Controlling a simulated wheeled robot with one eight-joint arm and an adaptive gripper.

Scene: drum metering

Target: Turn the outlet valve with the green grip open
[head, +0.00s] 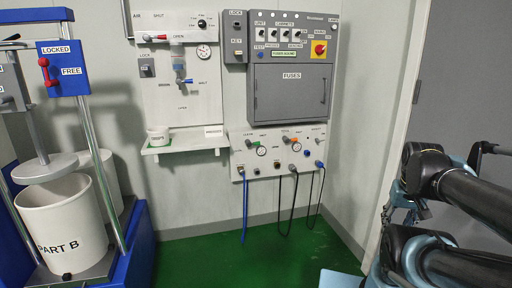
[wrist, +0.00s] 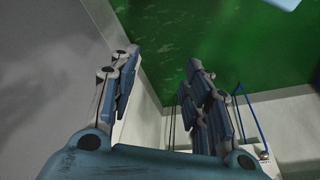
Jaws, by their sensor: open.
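The valve with the green grip (head: 251,142) is on the left part of the low white wall panel (head: 238,160) in the head view, beside a round gauge. The grip is small there, so its exact angle is hard to tell. My gripper (wrist: 162,60) is open and empty in the wrist view, its two fingers apart over the floor and wall. My arm is at the right of the head view, well away from the panel. The green grip does not show clearly in the wrist view.
An orange-gripped valve (head: 287,140) is to the right on the same panel. A blue hose (head: 245,205) and dark hoses hang below it. A grey fuse cabinet (head: 290,95) is above. A white drum (head: 62,225) stands at left. The green floor (head: 200,255) between is clear.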

